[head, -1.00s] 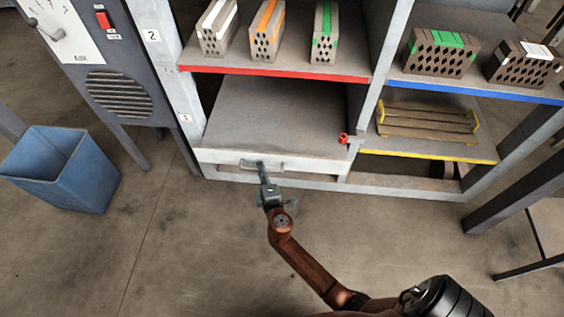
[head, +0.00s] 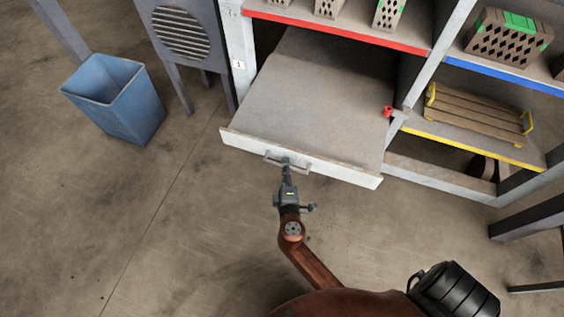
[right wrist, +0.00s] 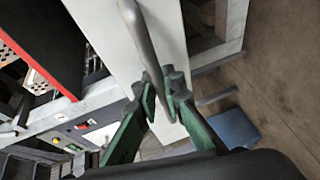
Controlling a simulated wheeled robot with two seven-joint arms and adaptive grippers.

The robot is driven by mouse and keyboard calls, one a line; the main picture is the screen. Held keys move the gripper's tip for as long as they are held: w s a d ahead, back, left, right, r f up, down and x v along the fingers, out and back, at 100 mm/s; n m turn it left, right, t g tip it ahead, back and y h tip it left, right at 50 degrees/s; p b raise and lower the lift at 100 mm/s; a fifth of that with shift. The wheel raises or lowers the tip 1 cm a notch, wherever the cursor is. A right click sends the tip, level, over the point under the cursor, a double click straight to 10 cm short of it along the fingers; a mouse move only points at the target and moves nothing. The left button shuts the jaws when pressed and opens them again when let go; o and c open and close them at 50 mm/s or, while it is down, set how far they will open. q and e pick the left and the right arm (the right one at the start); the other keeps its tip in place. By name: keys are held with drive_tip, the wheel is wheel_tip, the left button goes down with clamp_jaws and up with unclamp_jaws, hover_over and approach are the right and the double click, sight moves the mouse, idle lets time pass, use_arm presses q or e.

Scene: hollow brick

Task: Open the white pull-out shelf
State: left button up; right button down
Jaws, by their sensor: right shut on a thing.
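The white pull-out shelf (head: 310,112) is slid partway out of the rack's lower left bay in the head view. Its top is bare, and its white front edge stands out in front of the rack. A grey bar handle (head: 301,168) is fixed to that front; the handle also shows in the right wrist view (right wrist: 143,40). My right gripper (head: 286,162) is shut on the handle, with its green fingers (right wrist: 160,98) on either side of the bar in the right wrist view. My left gripper is not in view.
A blue bin (head: 115,98) stands on the floor at the left. Hollow bricks (head: 508,40) sit on the upper shelves. A wooden carrier with yellow handles (head: 478,114) lies on the yellow-edged shelf. A small red part (head: 388,111) is at the rack post. The floor in front is clear.

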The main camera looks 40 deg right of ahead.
drive_tip(key=c, duration=2.3)
unclamp_jaws()
